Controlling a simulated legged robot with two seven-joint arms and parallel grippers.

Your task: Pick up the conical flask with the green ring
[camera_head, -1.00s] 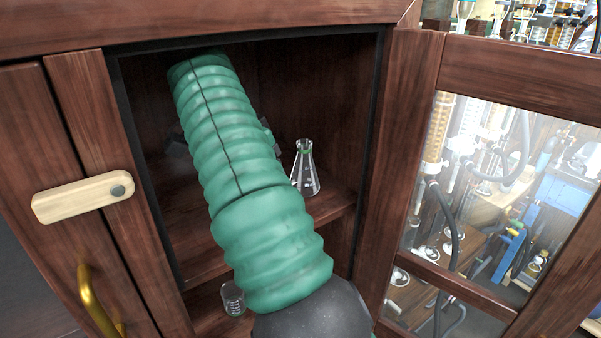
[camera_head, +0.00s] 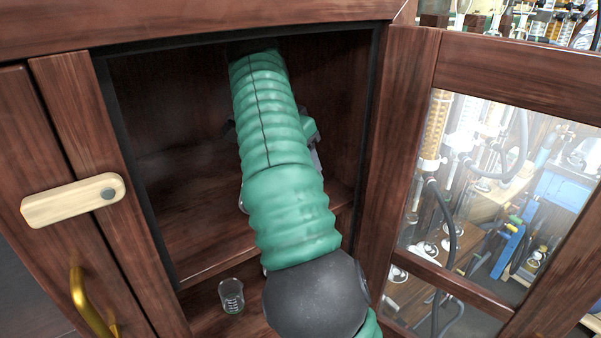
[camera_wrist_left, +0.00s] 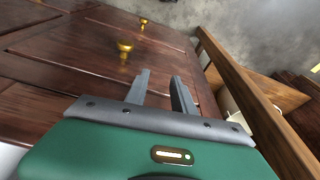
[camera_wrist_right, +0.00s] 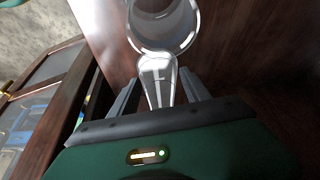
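In the right wrist view, clear glassware (camera_wrist_right: 158,80) lies between the fingers of my right gripper (camera_wrist_right: 158,77). Its narrow part is between the fingers and a wide round part is beyond them. It looks like the conical flask, but its green ring cannot be made out. The fingers stand apart, one on each side of the glass, with no clear grip. In the head view my right arm reaches into the cabinet and hides the flask and most of this gripper. My left gripper (camera_wrist_left: 160,75) is open and empty, outside near wooden panels.
The wooden cabinet (camera_head: 170,100) has a dark frame around its opening. A small glass beaker (camera_head: 231,296) stands on the lower level, left of my arm. The glazed door (camera_head: 420,110) is open on the right. A brass handle (camera_head: 88,305) juts out at the left.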

